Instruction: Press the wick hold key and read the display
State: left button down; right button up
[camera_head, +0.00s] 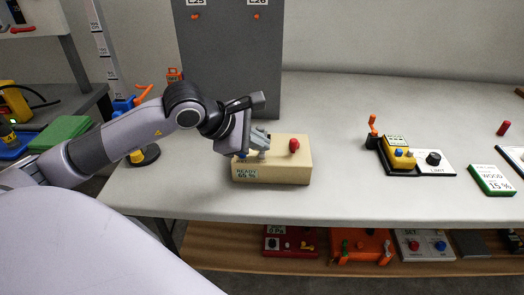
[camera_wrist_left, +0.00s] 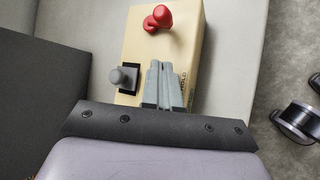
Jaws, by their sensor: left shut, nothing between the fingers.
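The beige box (camera_head: 299,167) stands on the bench in the head view, and its top shows in the left wrist view (camera_wrist_left: 185,30). Its front display (camera_head: 247,174) shows READY and what looks like 65 %. A red knob (camera_head: 294,145) is on its top; it also shows in the left wrist view (camera_wrist_left: 158,18). A grey knob on a black plate (camera_wrist_left: 124,77) is left of my fingers. My left gripper (camera_head: 262,145) is shut and empty, its fingertips (camera_wrist_left: 163,68) over the box top by partly covered lettering. The wick hold key is not clearly visible; I cannot tell whether the fingers touch it.
A grey panel (camera_head: 225,60) stands close behind the box. To the right are a yellow device (camera_head: 397,154), a LIMIT dial (camera_head: 433,159) and a WOOD 15 % sign (camera_head: 490,180). The bench between box and yellow device is clear. A lower shelf holds several devices.

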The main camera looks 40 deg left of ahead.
aim_at(258, 159)
pick_arm(q)
jog(key=shift+f, duration=0.25)
jog(key=shift+r, duration=0.85)
notch_tip(258, 159, up, 6)
jog(key=p, duration=0.4)
dwell(1.0)
